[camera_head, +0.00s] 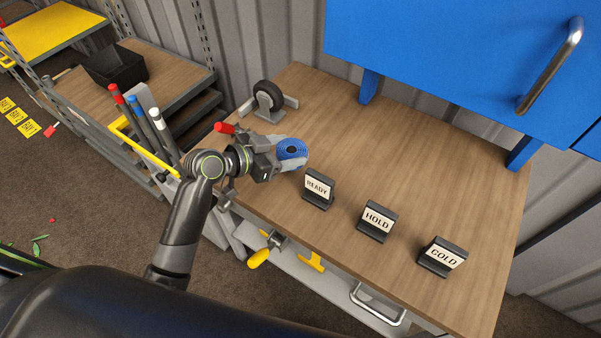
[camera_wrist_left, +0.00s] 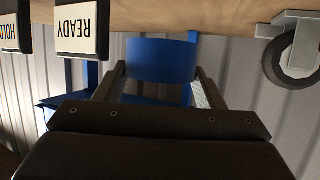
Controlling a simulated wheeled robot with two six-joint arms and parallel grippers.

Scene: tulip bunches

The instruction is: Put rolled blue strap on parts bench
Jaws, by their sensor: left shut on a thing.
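The rolled blue strap (camera_head: 292,149) is a flat coil with its spiral facing up, at the left part of the wooden parts bench (camera_head: 420,170). My left gripper (camera_head: 288,154) is shut on it, with a finger on each side. In the left wrist view, which looks upside down, the blue strap (camera_wrist_left: 162,59) sits between the two fingers (camera_wrist_left: 160,88), close to the bench top (camera_wrist_left: 200,17). I cannot tell whether it touches the wood. My right gripper is not in view.
READY (camera_head: 319,188), HOLD (camera_head: 377,221) and COLD (camera_head: 442,257) signs stand along the bench's near side. A caster wheel (camera_head: 268,99) stands at the back left. A blue cabinet (camera_head: 450,55) overhangs the back. The bench's middle is clear.

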